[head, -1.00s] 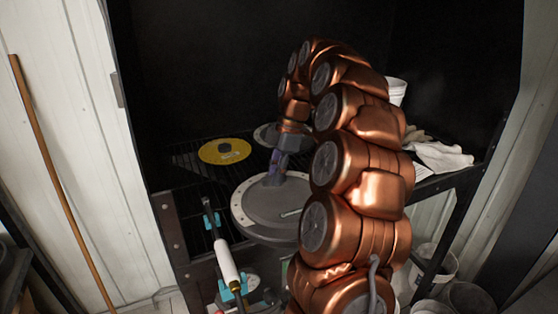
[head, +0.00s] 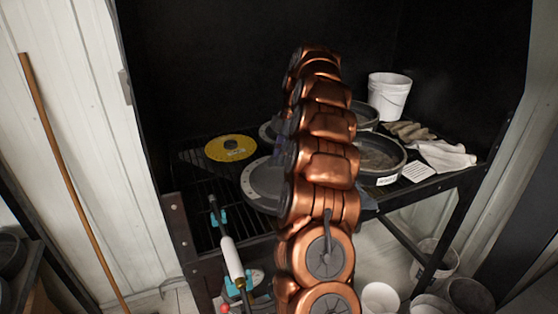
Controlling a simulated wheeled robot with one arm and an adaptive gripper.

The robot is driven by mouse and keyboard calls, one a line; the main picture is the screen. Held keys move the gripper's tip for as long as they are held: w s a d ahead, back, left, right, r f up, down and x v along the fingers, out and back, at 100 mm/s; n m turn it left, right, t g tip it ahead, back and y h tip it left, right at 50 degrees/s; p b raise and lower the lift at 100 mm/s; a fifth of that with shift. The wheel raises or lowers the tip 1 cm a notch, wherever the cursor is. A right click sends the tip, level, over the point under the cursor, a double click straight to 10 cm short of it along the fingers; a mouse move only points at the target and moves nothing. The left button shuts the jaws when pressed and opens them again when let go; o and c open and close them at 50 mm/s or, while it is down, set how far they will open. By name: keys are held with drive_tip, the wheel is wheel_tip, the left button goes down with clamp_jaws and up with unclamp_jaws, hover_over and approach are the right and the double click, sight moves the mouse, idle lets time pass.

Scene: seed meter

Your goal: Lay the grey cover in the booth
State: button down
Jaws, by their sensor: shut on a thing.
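The grey cover (head: 259,186) is a flat round disc with a paler rim. It shows at the left of my arm, over the front part of the booth's grate, and its right part is hidden behind my arm. My gripper (head: 283,158) is mostly hidden by my arm; only a sliver shows at the cover's upper right, and it is shut on the cover. The booth (head: 215,75) has black walls and a dark barred grate (head: 203,205) as its floor. I cannot tell whether the cover touches the grate.
A yellow disc (head: 231,148) lies at the back left. Another grey disc (head: 267,131) shows partly behind my arm. A round labelled pan (head: 380,157), white bucket (head: 388,96) and pale gloves (head: 446,155) are at the right. A white-handled tool (head: 231,257) hangs at the front edge.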

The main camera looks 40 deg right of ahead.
drive_tip(key=shift+w+d+p, duration=0.35)
drive_tip(key=shift+w+d, duration=0.3)
drive_tip(key=shift+w, duration=0.2)
drive_tip(key=shift+f, duration=0.1)
drive_tip(key=shift+f+p, duration=0.65)
drive_tip(key=shift+f, duration=1.1)
drive_tip(key=shift+f, duration=0.1)
drive_tip(key=c, duration=1.1)
unclamp_jaws()
drive_tip(key=shift+b+v, duration=0.35)
drive_tip(key=shift+v, duration=0.75)
drive_tip(key=shift+p+v, duration=1.75)
drive_tip(key=shift+v, duration=1)
